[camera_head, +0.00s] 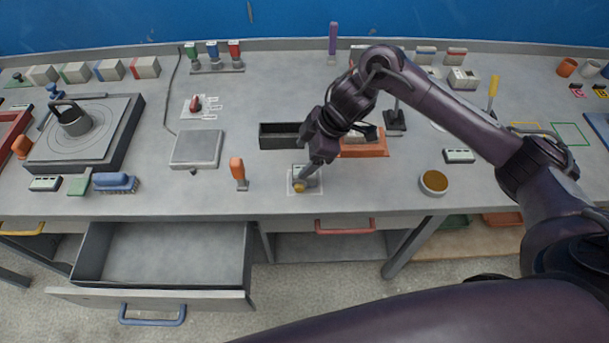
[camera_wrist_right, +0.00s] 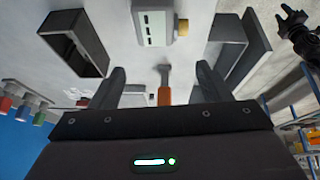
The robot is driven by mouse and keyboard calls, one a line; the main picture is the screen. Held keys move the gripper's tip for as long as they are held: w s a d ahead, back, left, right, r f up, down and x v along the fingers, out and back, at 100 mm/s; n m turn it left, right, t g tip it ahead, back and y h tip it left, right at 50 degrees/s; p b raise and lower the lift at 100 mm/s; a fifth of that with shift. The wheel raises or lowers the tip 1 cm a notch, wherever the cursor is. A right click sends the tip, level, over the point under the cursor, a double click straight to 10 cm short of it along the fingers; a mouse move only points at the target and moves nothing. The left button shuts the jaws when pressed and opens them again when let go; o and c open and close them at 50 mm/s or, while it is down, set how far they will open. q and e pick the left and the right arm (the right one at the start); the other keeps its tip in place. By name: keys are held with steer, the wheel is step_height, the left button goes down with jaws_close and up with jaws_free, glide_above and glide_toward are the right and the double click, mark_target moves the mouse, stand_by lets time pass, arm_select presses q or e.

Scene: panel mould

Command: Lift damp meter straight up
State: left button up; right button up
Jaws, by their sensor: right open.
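The damp meter looks to be the small grey device (camera_head: 310,181) with a yellow knob, on a white-outlined square near the bench front. In the right wrist view, the grey block with a display and yellow knob (camera_wrist_right: 152,25) is at the top. My right gripper (camera_head: 313,164) is just above and partly over it in the head view. Its fingers (camera_wrist_right: 160,82) are open with nothing held between them. The meter is beyond the fingertips in the wrist view; contact cannot be told. A dark jaw-like shape (camera_wrist_right: 299,28), perhaps my left gripper, shows at upper right.
A dark open box (camera_head: 282,136) and an orange tray (camera_head: 365,147) are behind the meter. An orange-handled tool (camera_head: 238,169) stands to its left, beside a grey plate (camera_head: 197,148). A round tin (camera_head: 433,182) is to the right. An open drawer (camera_head: 165,258) juts out below.

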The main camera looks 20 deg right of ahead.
steer(key=shift+m+g, duration=0.3)
steer(key=shift+g, duration=0.1)
steer(key=f, duration=0.1)
steer(key=f+p, duration=0.1)
steer(key=f, duration=0.1)
steer(key=d+f, duration=0.1)
steer(key=f, duration=0.1)
steer(key=shift+w+d+f+p, duration=0.1)
steer(key=shift+w+p, duration=0.25)
steer(key=shift+p, duration=0.05)
steer(key=shift+w+f+h, duration=0.1)
steer(key=shift+f+h, duration=0.2)
steer(key=shift+f, duration=0.05)
steer(key=shift+c, duration=0.4)
steer(key=shift+r, duration=0.1)
jaws_close()
